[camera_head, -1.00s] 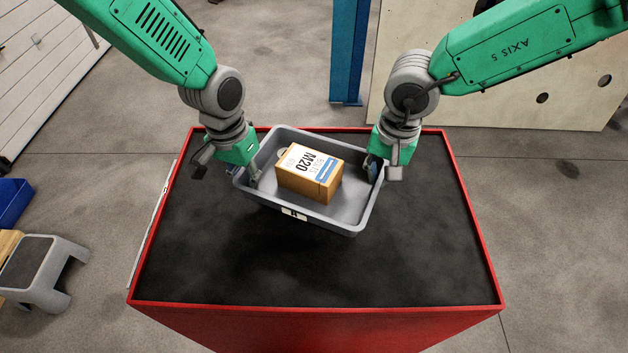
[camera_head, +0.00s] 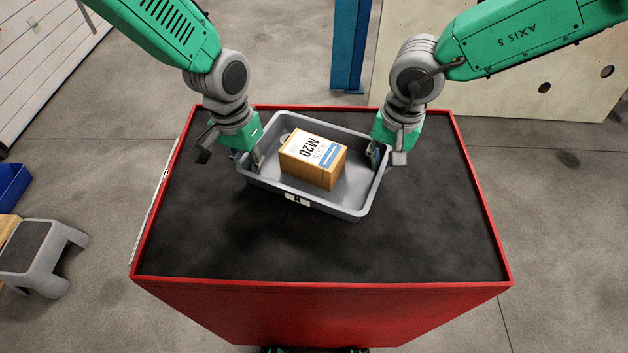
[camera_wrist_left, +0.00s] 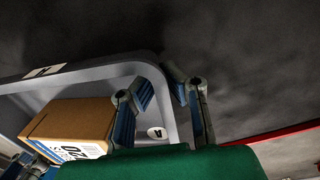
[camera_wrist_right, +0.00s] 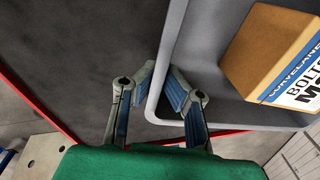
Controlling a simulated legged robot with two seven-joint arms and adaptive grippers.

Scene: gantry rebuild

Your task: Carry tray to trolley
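A grey tray (camera_head: 350,207) with a small "A" label is over the black top of a red trolley (camera_head: 420,240), near its far side. I cannot tell whether its base touches the top. A brown M20 bolts box (camera_head: 312,160) sits inside the tray. My left gripper (camera_head: 256,160) is shut on the tray's left wall, one finger inside and one outside, as the left wrist view (camera_wrist_left: 160,92) shows. My right gripper (camera_head: 380,155) is shut on the right wall likewise, seen in the right wrist view (camera_wrist_right: 161,82).
The trolley's near half is bare. A grey step stool (camera_head: 40,255) and a blue bin (camera_head: 12,185) stand on the floor at left. A blue post (camera_head: 350,45) and a pale panel with holes (camera_head: 500,90) are behind the trolley.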

